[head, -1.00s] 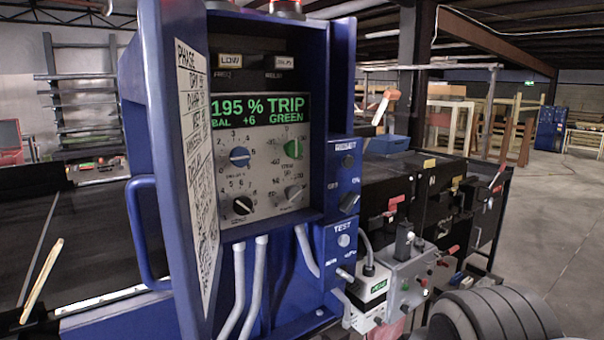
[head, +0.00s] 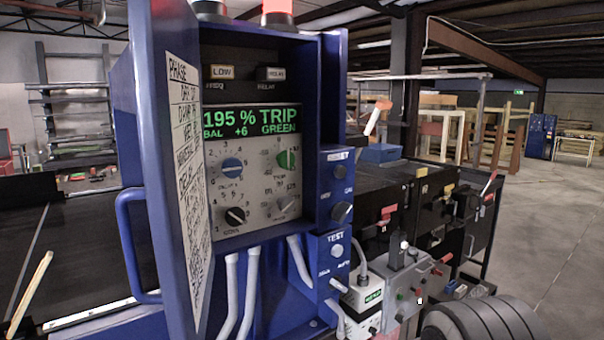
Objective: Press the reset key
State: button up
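A blue control cabinet (head: 283,281) stands with its door open on the left. Its green display (head: 252,122) reads "195 % TRIP", "BAL +6" and "GREEN". On its right side is an upper blue box with a small blurred label (head: 338,156) that may read RESET. A dark round button (head: 337,168) sits just under this label, and a dark knob (head: 342,212) is lower down. The box below is marked TEST and has a pale round button (head: 337,250). My gripper is not in view, and nothing touches these buttons.
The open door (head: 175,170) with a handle (head: 132,240) juts out at the left. A dark conveyor (head: 70,245) runs behind it. A grey button box (head: 412,285) and a dark ribbed round thing (head: 485,318) are at the lower right. Open floor (head: 560,250) lies farther right.

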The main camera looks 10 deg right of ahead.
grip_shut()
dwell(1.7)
